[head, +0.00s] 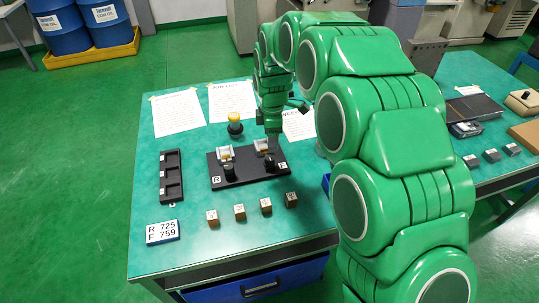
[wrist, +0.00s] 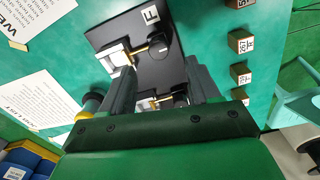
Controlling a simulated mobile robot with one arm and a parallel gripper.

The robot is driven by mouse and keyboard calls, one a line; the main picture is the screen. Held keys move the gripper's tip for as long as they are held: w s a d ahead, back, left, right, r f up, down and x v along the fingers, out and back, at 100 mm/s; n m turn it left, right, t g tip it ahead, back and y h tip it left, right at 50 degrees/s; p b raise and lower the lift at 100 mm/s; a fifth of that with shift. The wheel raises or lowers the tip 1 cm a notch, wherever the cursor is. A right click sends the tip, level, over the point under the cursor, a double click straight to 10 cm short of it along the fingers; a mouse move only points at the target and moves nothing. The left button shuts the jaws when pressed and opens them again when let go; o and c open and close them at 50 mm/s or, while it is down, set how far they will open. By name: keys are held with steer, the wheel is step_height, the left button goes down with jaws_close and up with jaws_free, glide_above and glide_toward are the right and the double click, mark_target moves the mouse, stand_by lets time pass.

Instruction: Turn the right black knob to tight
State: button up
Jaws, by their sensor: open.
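A black plate (head: 243,180) on the teal table carries two metal clamps, each with a black knob. The right black knob (head: 270,165) is beside the F label; in the wrist view the same knob (wrist: 161,45) shows round and dark at the end of a brass-coloured rod. The left black knob (head: 229,174) is near the R label; in the wrist view its clamp is partly hidden between my fingers. My gripper (head: 272,138) points down above the right clamp. In the wrist view its fingers (wrist: 163,75) are apart with nothing held, and the right knob lies beyond them.
Several small labelled blocks (head: 239,211) stand along the front of the plate. A black tray (head: 172,176) and a number card (head: 163,232) are at left. A yellow-topped piece (head: 235,124) and paper sheets (head: 177,112) are behind the plate.

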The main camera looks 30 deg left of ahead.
mark_target(270, 157)
steer(key=shift+a+f, duration=0.35)
steer(key=shift+a, duration=0.05)
steer(key=shift+f, duration=3.85)
steer(key=c, duration=1)
steer(key=shift+c, duration=0.2)
